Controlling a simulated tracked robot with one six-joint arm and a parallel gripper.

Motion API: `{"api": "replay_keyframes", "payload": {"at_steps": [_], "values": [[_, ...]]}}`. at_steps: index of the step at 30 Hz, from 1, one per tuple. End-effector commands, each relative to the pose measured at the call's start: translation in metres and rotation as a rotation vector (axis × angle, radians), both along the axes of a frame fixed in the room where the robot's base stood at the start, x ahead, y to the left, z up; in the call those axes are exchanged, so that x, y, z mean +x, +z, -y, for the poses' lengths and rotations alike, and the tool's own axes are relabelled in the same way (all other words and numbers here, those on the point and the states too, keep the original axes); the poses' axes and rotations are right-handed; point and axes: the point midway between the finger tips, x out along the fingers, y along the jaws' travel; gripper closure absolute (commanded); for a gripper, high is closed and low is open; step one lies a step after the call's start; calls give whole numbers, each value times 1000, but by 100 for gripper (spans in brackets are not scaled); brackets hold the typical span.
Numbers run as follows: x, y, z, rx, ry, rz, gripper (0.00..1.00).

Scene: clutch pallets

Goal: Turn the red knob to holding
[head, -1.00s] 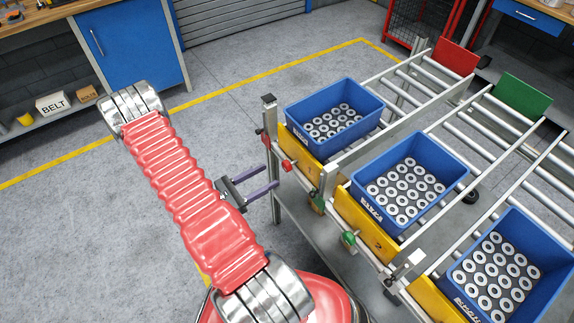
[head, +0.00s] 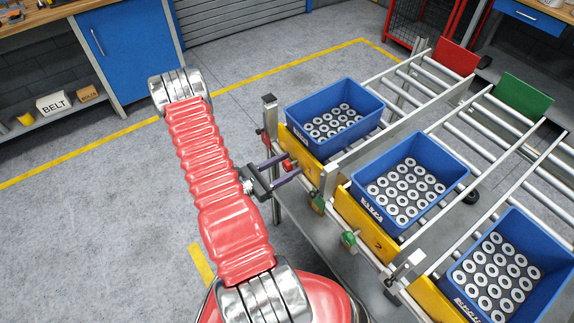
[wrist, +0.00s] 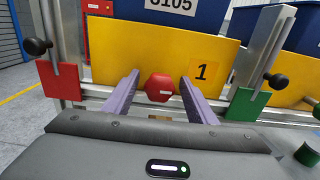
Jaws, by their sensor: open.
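The red knob (wrist: 159,87) sits on the rail below the yellow plate marked 1 (wrist: 203,72). It also shows in the head view (head: 287,166). My gripper (wrist: 160,84) is open, with one purple finger to the left of the knob and one to the right. Gaps show between the fingers and the knob in the wrist view, so they look apart from it. In the head view my gripper (head: 286,166) reaches the front of the left lane at the knob. The marking that would tell the knob's setting is too small to read.
A red bracket with a black knob (wrist: 37,46) stands left, and a green one (wrist: 247,104) right. A green knob (head: 348,239) is on the middle lane. Blue crates of metal rings (head: 362,150) stand on the lanes. Open floor lies left.

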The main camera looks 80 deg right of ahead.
Motion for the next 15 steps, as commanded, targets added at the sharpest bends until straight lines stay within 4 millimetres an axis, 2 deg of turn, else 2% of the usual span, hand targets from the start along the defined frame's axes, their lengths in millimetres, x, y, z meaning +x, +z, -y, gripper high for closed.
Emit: {"api": "replay_keyframes", "payload": {"at_steps": [6, 15], "values": [[0, 0, 0, 0, 0, 0, 50], [0, 0, 0, 0, 0, 0, 71]]}}
